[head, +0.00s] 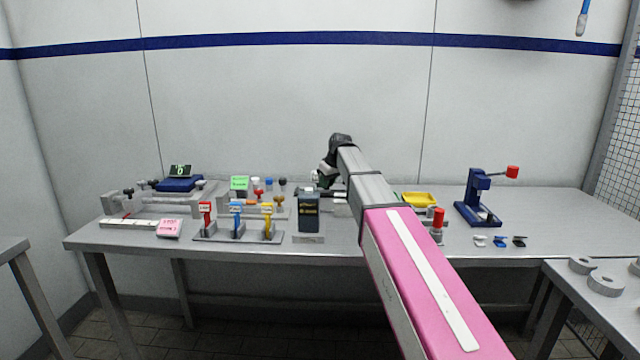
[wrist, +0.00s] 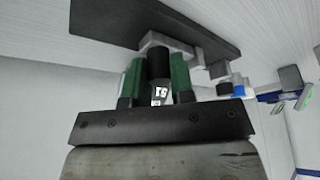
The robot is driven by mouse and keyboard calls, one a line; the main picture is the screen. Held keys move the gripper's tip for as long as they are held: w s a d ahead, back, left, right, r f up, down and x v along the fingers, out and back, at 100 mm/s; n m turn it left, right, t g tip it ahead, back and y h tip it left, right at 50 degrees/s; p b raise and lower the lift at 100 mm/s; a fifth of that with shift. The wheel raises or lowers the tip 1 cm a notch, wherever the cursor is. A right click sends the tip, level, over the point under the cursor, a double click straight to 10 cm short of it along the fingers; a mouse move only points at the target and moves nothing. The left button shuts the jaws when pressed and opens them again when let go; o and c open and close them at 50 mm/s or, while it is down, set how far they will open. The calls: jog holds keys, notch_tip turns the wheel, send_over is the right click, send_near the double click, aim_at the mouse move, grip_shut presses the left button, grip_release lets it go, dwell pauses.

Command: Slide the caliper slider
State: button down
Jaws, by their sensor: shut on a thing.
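My gripper (wrist: 157,82) shows in the wrist view with its two green fingers on either side of a black knob (wrist: 158,62), shut on it. The knob appears to be part of the caliper slider. A pale grey bar (wrist: 165,40) lies just beyond the fingertips, and a dark flat plate (wrist: 110,18) lies beyond that.
The grey bench (head: 560,215) holds a row of red, blue and yellow levers (head: 237,222), a dark box (head: 308,212), a yellow tray (head: 418,199) and a blue press (head: 477,197). A blue scale (head: 180,184) stands at left. The bench's right part is clear.

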jog(key=shift+d, duration=0.2)
jog(key=c, duration=1)
grip_release()
jog(key=shift+o, duration=0.2)
jog(key=v, duration=1.1)
